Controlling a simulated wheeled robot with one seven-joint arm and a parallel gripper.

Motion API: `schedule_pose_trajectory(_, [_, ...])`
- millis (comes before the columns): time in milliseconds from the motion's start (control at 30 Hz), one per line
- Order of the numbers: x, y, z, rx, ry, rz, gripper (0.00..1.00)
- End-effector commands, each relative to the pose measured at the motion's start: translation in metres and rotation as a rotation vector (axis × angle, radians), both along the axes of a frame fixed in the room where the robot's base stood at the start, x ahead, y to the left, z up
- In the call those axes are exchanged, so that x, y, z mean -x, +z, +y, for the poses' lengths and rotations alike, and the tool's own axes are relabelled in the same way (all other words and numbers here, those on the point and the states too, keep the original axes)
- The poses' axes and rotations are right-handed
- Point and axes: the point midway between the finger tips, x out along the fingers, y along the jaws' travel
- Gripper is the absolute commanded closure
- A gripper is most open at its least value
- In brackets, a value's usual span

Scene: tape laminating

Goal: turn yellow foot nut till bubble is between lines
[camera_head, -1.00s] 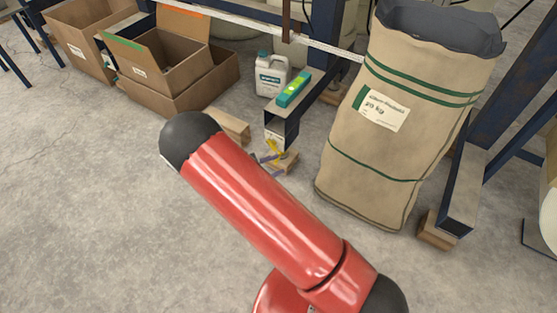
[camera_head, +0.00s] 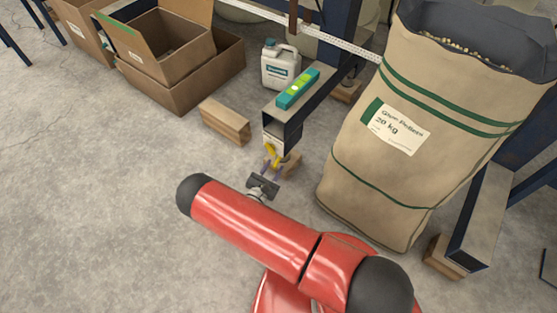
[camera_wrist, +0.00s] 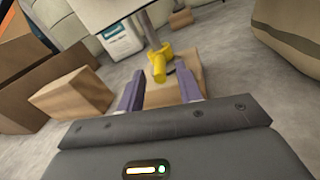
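The yellow foot nut (camera_head: 271,153) sits under the end of the dark blue machine beam, above a small wooden block (camera_head: 287,165). In the wrist view the yellow nut (camera_wrist: 159,63) has a handle hanging from a grey stem, with the wooden block (camera_wrist: 178,90) below. My gripper (camera_head: 268,172) is close in front of the nut. In the wrist view its two purple fingers (camera_wrist: 163,92) are apart with nothing between them, and the nut lies beyond their tips. A green level (camera_head: 298,89) lies on top of the beam; its bubble is too small to read.
A big bag of glue pellets (camera_head: 375,150) stands close to the right of the beam. A loose wooden block (camera_head: 225,121) lies to the left, also in the wrist view (camera_wrist: 72,94). A white jug (camera_head: 281,64) and cardboard boxes (camera_head: 185,85) are behind. Floor at left is clear.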

Motion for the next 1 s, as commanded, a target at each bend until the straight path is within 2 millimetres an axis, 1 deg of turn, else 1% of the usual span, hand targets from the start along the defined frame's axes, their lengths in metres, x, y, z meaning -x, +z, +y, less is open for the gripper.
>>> schedule_pose_trajectory(33, [-0.008, -0.001, -0.005, -0.001, -0.003, -0.001, 0.65])
schedule_pose_trajectory(100, [-0.017, -0.001, -0.01, 0.001, -0.003, -0.001, 0.65])
schedule_pose_trajectory(233, [-0.029, 0.0, -0.015, -0.001, -0.003, -0.001, 0.65])
schedule_pose_trajectory(367, [-0.034, 0.0, -0.018, 0.0, -0.002, 0.0, 0.65])
schedule_pose_trajectory(567, [-0.034, 0.0, -0.018, 0.0, -0.002, 0.0, 0.65])
schedule_pose_trajectory(600, [-0.034, 0.0, -0.018, 0.0, -0.002, 0.0, 0.66])
schedule_pose_trajectory(633, [-0.034, 0.0, -0.018, 0.0, -0.002, 0.0, 0.7])
schedule_pose_trajectory(867, [-0.034, 0.001, -0.018, -0.001, -0.002, -0.001, 1.0])
schedule_pose_trajectory(1000, [-0.035, 0.001, -0.018, -0.001, -0.002, -0.001, 1.0])
